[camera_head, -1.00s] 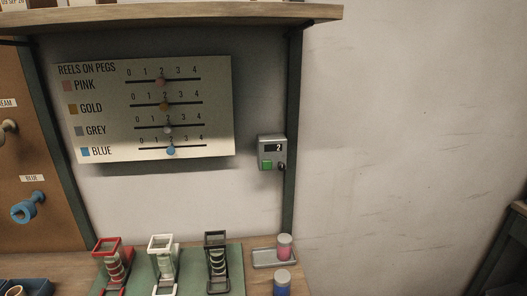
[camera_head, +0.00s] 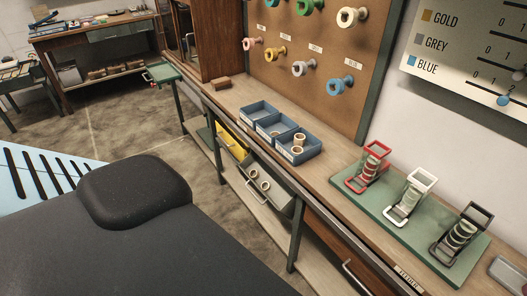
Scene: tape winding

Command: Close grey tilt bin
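The grey tilt bin (camera_head: 280,200) hangs under the front of the long workbench, left of the wooden drawer. It is tipped outward and open at the top. A few pale rings (camera_head: 254,174) show inside it. A yellow tilt bin (camera_head: 233,141) sits beside it on the left, with a handle on its front. Neither of my grippers is in view, so what they hold cannot be seen.
The workbench (camera_head: 325,187) carries blue trays (camera_head: 310,152), two pale rings in the nearest one, and a green mat (camera_head: 405,228) with red, white and black stands. A wooden drawer (camera_head: 335,247) is to the right.

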